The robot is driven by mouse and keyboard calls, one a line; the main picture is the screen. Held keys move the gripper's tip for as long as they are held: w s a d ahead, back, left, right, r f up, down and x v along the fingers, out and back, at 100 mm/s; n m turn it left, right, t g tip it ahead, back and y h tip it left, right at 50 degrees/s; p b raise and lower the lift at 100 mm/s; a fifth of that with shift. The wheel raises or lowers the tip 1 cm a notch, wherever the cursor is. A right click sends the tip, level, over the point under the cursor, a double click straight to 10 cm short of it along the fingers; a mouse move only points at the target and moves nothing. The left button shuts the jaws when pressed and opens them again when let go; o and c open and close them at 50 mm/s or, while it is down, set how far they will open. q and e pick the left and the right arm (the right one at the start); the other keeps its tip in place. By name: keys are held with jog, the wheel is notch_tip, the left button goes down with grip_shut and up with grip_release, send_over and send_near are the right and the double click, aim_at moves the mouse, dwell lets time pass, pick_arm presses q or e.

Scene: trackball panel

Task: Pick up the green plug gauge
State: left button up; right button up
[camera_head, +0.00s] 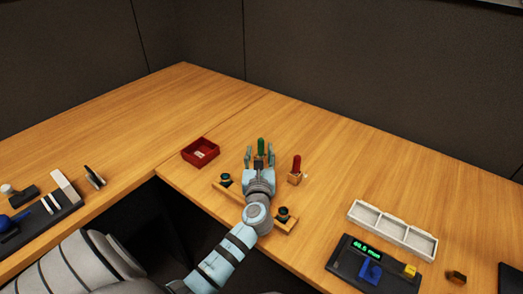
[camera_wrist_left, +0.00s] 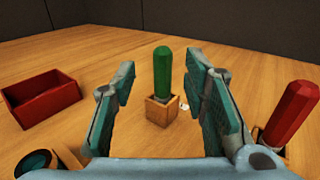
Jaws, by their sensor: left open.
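The green plug gauge (camera_head: 261,144) stands upright in a small wooden block (camera_head: 259,162) on the table. In the left wrist view the green plug gauge (camera_wrist_left: 162,72) shows its rounded handle, with its lower end inside the wooden block (camera_wrist_left: 161,111). My left gripper (camera_head: 260,156) is open, and its fingers (camera_wrist_left: 164,97) frame the gauge from left and right in the left wrist view. A gap shows on each side of the handle, so neither finger appears to touch it. My right gripper is not in view.
A red-handled gauge (camera_head: 297,164) stands in its own block to the right, close to my gripper. A red tray (camera_head: 200,153) lies to the left. A white compartment tray (camera_head: 392,229) and a dark readout device (camera_head: 371,266) are farther right. The table behind is clear.

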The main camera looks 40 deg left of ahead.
aim_at(261, 144)
pick_arm(q)
jog(key=b+x, duration=0.1)
jog(key=x, duration=0.4)
jog(key=shift+w, duration=0.3)
grip_shut()
